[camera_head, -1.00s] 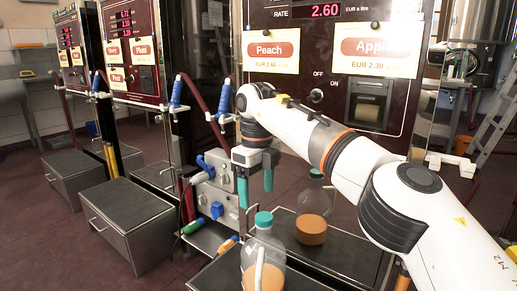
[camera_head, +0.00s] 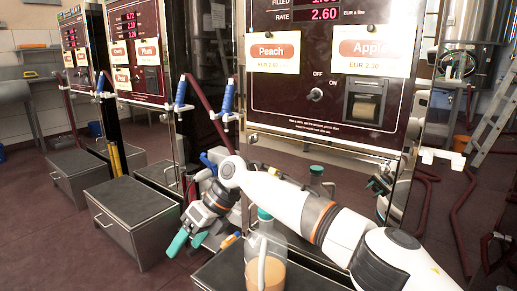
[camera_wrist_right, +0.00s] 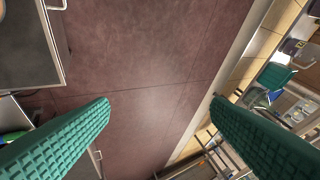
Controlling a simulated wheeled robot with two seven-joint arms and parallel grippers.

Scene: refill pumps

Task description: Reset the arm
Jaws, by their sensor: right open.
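My right arm reaches in from the lower right of the head view. Its right gripper (camera_head: 187,242) hangs low, left of the jug, with teal fingers apart and nothing between them. In the right wrist view the two teal fingers (camera_wrist_right: 160,125) are wide apart with bare floor between them. My left gripper does not show. A clear jug (camera_head: 266,262) with a teal cap and amber liquid stands on the dark platform in front of the pump. My arm passes close behind it and hides part of the area there.
The pump (camera_head: 330,75) carries Peach and Apple labels and a switch. Blue-handled nozzles (camera_head: 227,98) hang at its left. A dark step box (camera_head: 135,217) stands at left. A ladder (camera_head: 497,110) leans at right. The red floor (camera_head: 60,250) at lower left is clear.

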